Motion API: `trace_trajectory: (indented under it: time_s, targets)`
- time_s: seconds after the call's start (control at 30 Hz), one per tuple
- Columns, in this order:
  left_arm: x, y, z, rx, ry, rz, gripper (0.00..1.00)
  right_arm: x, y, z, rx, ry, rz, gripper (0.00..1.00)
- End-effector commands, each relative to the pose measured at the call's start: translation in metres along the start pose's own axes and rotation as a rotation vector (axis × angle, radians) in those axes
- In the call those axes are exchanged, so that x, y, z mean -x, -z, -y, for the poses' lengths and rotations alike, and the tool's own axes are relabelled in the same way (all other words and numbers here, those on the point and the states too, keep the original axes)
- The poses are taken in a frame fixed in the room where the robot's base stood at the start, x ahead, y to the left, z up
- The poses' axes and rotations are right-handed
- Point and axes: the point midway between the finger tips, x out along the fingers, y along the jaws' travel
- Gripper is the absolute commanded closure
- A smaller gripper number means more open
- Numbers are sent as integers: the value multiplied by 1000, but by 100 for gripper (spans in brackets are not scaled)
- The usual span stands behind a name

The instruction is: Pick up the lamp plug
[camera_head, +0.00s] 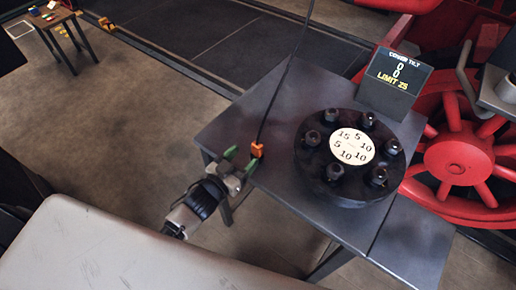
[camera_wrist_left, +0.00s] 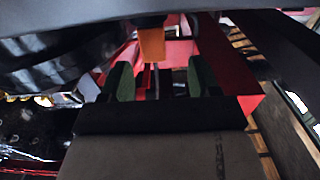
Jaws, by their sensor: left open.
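The lamp plug looks to be the small orange piece (camera_head: 257,150) at the end of a thin dark cable, by the left edge of the grey table. My left gripper (camera_head: 241,159), with green fingertips, is open just left of and below it. In the left wrist view the gripper (camera_wrist_left: 160,80) shows its two green fingers spread. An orange block (camera_wrist_left: 151,45), probably the same plug, shows between and slightly above them. I cannot tell whether it touches a finger. My right gripper is not in view.
A black disc (camera_head: 316,180) with several bolts and a numbered white face stands on the grey table (camera_head: 252,113). Behind it are a small display (camera_head: 396,84) and a red wheel (camera_head: 463,160). A pale rounded surface fills the lower left. Floor left of the table is open.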

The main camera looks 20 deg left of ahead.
Motion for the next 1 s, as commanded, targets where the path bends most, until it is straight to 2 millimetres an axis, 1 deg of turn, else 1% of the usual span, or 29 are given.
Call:
trace_trajectory:
  time_s: [0.17,0.3,0.43,0.53,0.73,0.77,1.0]
  targets:
    - [-14,0,-2,1,1,0,38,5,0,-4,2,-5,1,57]
    - [-36,-1,-7,1,0,-1,38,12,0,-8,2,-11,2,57]
    - [-52,-3,-7,-1,0,0,38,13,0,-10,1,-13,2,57]
    - [-57,-4,-7,-1,0,1,38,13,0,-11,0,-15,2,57]
    - [-57,-4,-7,-1,0,1,38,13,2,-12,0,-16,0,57]
    - [-57,-4,-7,-1,0,1,41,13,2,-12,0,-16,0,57]
    - [-57,-4,-7,0,0,1,78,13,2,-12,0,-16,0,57]
